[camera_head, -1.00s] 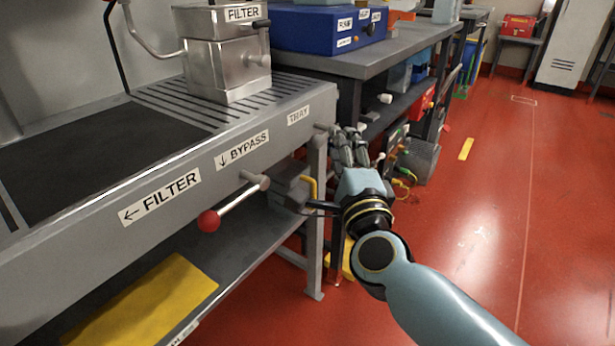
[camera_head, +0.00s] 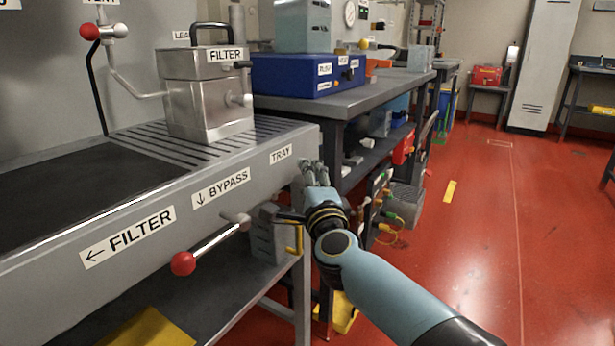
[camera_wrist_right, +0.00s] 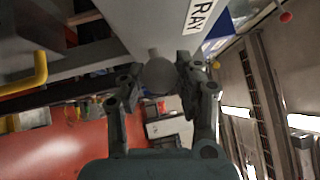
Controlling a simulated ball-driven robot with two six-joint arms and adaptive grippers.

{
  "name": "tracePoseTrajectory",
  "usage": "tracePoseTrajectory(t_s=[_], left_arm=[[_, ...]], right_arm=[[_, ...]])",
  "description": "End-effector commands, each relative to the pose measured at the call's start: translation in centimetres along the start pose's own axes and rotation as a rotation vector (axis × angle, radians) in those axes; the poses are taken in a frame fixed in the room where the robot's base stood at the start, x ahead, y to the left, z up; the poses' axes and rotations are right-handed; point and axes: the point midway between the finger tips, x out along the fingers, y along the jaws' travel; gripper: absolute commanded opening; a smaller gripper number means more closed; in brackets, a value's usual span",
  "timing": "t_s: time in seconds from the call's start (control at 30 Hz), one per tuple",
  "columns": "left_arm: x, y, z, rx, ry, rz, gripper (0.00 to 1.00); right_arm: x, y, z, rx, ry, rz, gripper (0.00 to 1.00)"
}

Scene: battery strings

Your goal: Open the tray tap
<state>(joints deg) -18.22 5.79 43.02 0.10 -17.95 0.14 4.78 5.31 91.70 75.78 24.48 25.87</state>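The grey tray bench (camera_head: 245,165) carries a TRAY label (camera_head: 281,154) near its right end. My right gripper (camera_head: 313,172) is at that end, just beyond the label. The wrist view shows a round grey tap knob (camera_wrist_right: 158,78) sticking out from the tray wall, between the two spread fingers of my right gripper (camera_wrist_right: 157,72). I cannot tell whether either finger touches it. In the head view the tray tap is hidden behind the gripper. My left gripper is not in view.
A lever with a red ball (camera_head: 183,263) sticks out below the BYPASS label (camera_head: 221,188). A yellow bent handle (camera_head: 297,238) is below my right wrist. A workbench with a blue box (camera_head: 310,75) stands behind. Red floor to the right is open.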

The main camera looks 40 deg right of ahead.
Motion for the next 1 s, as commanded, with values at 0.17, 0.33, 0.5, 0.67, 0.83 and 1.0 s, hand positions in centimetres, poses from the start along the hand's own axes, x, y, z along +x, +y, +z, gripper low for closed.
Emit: tracePoseTrajectory(t_s=[0.17, 0.33, 0.5, 0.67, 0.83, 1.0], left_arm=[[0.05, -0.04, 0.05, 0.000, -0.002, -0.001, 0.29], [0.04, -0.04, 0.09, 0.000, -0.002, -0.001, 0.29], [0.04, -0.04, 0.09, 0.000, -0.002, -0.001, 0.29], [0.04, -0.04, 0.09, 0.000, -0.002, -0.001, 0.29], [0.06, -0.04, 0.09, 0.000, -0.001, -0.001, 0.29], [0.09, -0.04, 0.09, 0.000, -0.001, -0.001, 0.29]], right_arm=[[0.68, 0.00, -0.01, 0.001, 0.000, 0.000, 0.33], [0.67, 0.00, 0.00, 0.001, 0.000, 0.000, 0.33], [0.64, 0.01, 0.00, 0.001, 0.000, 0.001, 0.14], [0.58, 0.15, -0.01, 0.001, 0.000, 0.004, 0.00], [0.50, 0.35, -0.03, 0.002, 0.000, 0.007, 0.00], [0.42, 0.54, -0.04, 0.003, 0.000, 0.011, 0.00]])
